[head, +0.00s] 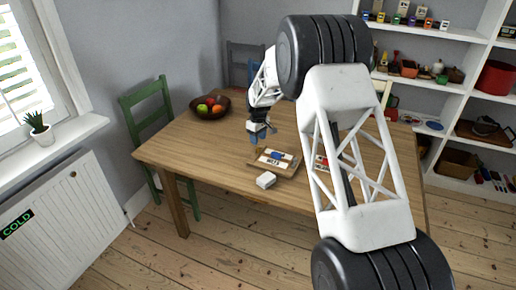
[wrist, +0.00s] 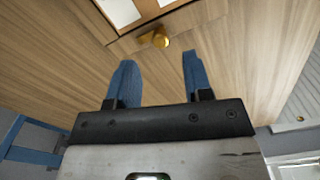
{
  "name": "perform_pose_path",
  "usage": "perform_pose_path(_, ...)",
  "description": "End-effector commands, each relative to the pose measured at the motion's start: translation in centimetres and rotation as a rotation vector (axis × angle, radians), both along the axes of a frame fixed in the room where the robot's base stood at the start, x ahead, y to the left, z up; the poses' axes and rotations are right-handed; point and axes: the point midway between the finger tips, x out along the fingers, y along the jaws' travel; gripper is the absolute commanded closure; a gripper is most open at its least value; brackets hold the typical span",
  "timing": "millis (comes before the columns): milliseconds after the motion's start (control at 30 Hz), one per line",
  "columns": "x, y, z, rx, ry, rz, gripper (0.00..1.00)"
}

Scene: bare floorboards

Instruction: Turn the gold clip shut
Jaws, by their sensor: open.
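The gold clip (wrist: 160,38) sticks out from the edge of a wooden board (wrist: 125,42) in the wrist view, just beyond my fingertips and roughly centred between them. In the head view the clip (head: 259,149) is only a tiny gold spot at the board's (head: 286,172) far left edge. My gripper (head: 259,139) has blue fingers and hangs over the table by that edge. The wrist view shows my gripper (wrist: 159,62) open, with nothing between the fingers. I cannot tell how far the clip is turned.
The board lies on a wooden table (head: 190,151) with pale labelled panels and a blue piece on it. A white block (head: 266,180) lies in front of it. A fruit bowl (head: 210,106) stands at the back left. The table's left part is clear. A green chair (head: 150,105) stands at the left.

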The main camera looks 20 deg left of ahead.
Motion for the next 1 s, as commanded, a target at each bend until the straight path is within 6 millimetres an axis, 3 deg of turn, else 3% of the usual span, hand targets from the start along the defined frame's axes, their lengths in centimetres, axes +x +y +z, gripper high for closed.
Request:
perform_pose_path(400, 0.0, 0.0, -4.7, 0.000, 0.000, 0.000, 0.54)
perform_pose_path(867, 0.0, 0.0, -5.5, 0.000, 0.000, 0.000, 0.54)
perform_pose_path(1000, 0.0, 0.0, -5.5, 0.001, 0.000, 0.000, 0.74)
